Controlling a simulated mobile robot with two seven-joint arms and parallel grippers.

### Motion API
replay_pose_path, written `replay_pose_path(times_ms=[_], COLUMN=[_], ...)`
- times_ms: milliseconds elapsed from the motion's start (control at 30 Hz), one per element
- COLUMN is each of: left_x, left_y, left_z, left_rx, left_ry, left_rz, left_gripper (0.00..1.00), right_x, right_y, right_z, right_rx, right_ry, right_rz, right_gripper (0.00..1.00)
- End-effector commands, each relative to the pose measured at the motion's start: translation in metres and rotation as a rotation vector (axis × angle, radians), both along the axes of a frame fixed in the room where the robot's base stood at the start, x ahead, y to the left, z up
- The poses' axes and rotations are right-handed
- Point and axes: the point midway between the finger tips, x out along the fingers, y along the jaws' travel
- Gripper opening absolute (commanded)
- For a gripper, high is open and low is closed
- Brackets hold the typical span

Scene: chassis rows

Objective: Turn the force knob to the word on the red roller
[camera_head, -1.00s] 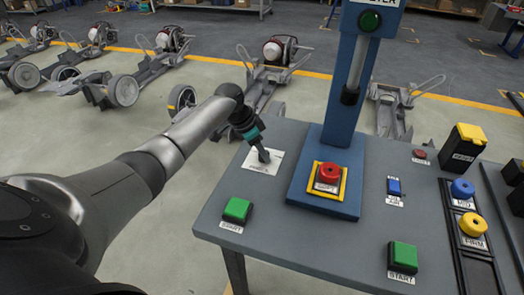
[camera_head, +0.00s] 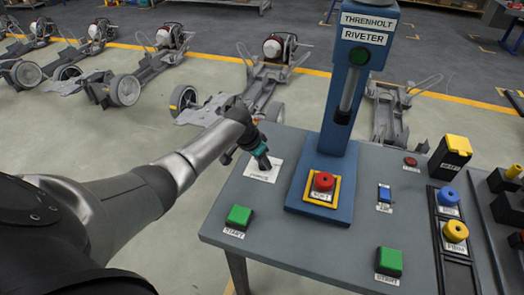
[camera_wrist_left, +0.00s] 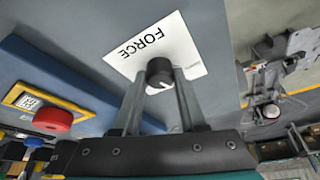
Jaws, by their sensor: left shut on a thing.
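The force knob (camera_wrist_left: 159,70) is a small dark cylinder with a white mark, on a white plate (camera_wrist_left: 185,42) printed FORCE. My left gripper (camera_wrist_left: 163,76) is shut on the knob, one finger on each side. In the head view the left gripper (camera_head: 264,163) points down at this plate (camera_head: 258,177), and the knob is hidden by the fingers. The plate's smaller marks are not readable. The red roller (camera_head: 323,180) sits in a yellow frame on the riveter's blue base; its label (camera_head: 320,195) seems to read SOFT. The roller also shows in the wrist view (camera_wrist_left: 53,119).
The blue riveter column (camera_head: 335,125) stands right of my left gripper. Green buttons (camera_head: 239,215) (camera_head: 390,261) are near the front edge. Blue (camera_head: 448,197) and yellow (camera_head: 455,231) rollers stand in a dark rack at right. Several chassis (camera_head: 270,65) are on the floor behind.

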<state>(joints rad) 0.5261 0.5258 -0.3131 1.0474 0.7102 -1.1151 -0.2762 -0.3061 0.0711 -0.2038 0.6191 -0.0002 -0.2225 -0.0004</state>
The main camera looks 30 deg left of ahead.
Motion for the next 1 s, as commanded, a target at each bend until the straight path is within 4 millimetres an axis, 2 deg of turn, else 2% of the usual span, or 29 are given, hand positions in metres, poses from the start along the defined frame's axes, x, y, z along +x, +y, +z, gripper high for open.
replay_pose_path(times_ms=[33, 100, 400, 700, 1000], left_x=[-0.001, -0.001, 0.000, 0.001, 0.001], left_y=[-0.002, -0.003, -0.004, -0.005, -0.005], left_z=[0.006, 0.005, 0.003, 0.001, 0.000], left_rx=[-0.003, -0.003, -0.002, -0.001, -0.001], left_ry=[0.004, 0.004, 0.003, 0.001, 0.000], left_rz=[0.040, 0.104, 0.378, 0.584, 0.685], left_gripper=[0.00, 0.00, 0.00, 0.00, 0.00], right_x=[0.001, 0.003, 0.006, 0.006, 0.007], right_y=[-0.001, -0.002, -0.007, -0.008, -0.008], right_z=[0.014, 0.024, 0.055, 0.067, 0.071], right_rx=[-0.001, -0.002, -0.009, -0.011, -0.011], right_ry=[-0.002, -0.005, -0.009, -0.011, -0.012], right_rz=[0.000, 0.000, -0.001, -0.003, -0.003], right_gripper=[0.50, 0.50, 0.50, 0.50, 0.50])
